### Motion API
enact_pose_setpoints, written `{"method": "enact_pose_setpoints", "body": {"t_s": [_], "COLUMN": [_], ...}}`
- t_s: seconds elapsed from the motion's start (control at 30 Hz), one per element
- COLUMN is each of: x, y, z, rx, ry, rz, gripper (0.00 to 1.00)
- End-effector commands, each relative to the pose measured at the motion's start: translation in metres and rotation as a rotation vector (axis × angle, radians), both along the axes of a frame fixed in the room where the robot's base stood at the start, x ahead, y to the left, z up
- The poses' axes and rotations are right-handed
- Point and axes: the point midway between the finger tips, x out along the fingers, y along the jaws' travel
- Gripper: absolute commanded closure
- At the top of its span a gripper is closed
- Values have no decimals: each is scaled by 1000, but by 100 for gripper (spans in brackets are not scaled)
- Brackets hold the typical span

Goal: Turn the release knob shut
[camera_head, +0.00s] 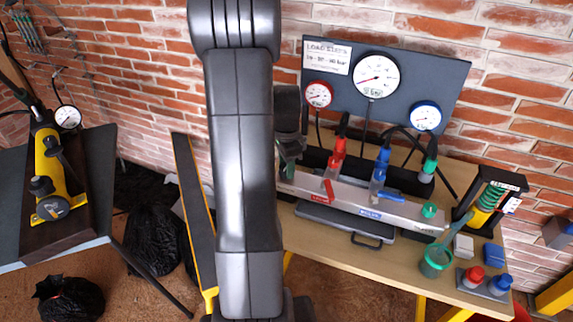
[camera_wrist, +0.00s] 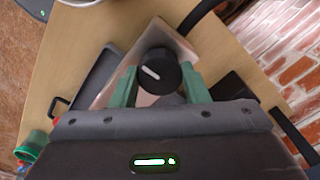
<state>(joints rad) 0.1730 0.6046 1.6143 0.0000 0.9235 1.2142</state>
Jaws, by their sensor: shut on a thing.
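The release knob (camera_wrist: 153,62) is round and black with a white pointer line on its face; the line slants in the wrist view. It sits at the end of the pale metal block (camera_wrist: 178,41). My gripper (camera_wrist: 159,74) has its two green fingers on either side of the knob, shut on it. In the head view my gripper (camera_head: 287,163) is at the left end of the metal manifold (camera_head: 345,197), partly behind my arm, and the knob is hidden there. Red (camera_head: 337,158), blue (camera_head: 380,172) and green (camera_head: 429,166) fittings stand along the manifold.
A dark board (camera_head: 440,82) with several dials stands behind the bench (camera_head: 335,252). A grey tray (camera_head: 340,224) lies in front of the manifold. A green cup (camera_head: 434,263) and a spring device (camera_head: 488,203) stand to the right. The brick wall is close behind.

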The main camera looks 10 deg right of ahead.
Motion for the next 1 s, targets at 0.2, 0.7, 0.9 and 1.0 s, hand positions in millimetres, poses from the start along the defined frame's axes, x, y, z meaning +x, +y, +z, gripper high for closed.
{"method": "enact_pose_setpoints", "body": {"t_s": [0.2, 0.7, 0.9, 1.0], "x": [1, 1, 1, 1], "y": [0, 0, 0, 0], "z": [2, 1, 5, 18], "rx": [-1, -1, 0, -1], "ry": [-4, -2, -3, -5], "rz": [-9, -8, -8, -8], "gripper": [82, 37, 37, 37]}}
